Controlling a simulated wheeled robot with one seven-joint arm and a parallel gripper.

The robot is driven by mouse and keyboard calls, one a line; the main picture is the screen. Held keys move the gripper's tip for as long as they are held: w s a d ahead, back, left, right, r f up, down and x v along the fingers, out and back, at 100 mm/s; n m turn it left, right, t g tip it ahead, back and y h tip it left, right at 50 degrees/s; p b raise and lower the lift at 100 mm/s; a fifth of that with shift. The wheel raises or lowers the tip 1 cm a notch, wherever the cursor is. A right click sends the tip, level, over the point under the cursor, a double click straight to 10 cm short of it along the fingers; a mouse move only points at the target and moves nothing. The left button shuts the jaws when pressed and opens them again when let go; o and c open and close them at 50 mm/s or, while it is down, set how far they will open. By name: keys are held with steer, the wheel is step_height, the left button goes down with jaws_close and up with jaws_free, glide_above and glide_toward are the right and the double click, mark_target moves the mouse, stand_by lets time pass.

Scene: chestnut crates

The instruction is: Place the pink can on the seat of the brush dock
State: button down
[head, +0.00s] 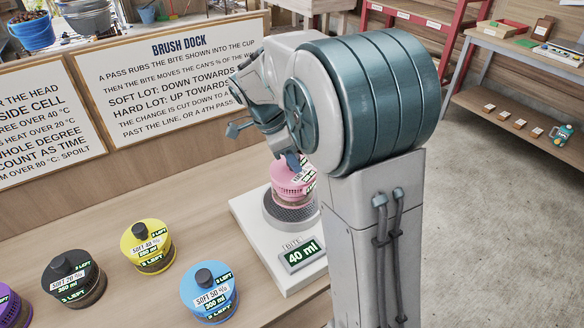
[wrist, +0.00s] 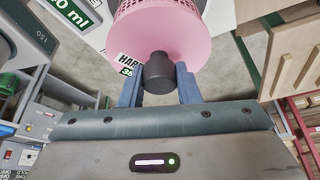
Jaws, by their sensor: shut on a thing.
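The pink can (head: 290,181) is at the brush dock, over the round dark seat (head: 290,212) on the white base (head: 262,240). The can looks upright; whether it touches the seat cannot be told, as my arm hides part of it. My gripper (head: 290,160) is above the can. In the wrist view my gripper (wrist: 159,88) has its blue fingers shut on the dark knob (wrist: 158,72) of the pink can (wrist: 160,32). The dock's display (head: 300,254) reads 40 ml under the word BITE.
Yellow (head: 147,246), black (head: 74,278), blue (head: 209,291) and purple (head: 12,305) cans stand on the wooden table left of the dock. A BRUSH DOCK sign (head: 170,75) stands behind. Bare table lies between the cans and the dock.

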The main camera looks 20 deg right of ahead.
mark_target(292, 171)
steer(key=shift+w+f, duration=0.1)
steer(key=shift+f, duration=1.95)
steer(key=shift+f, duration=0.15)
steer(key=c, duration=1.1)
jaws_free()
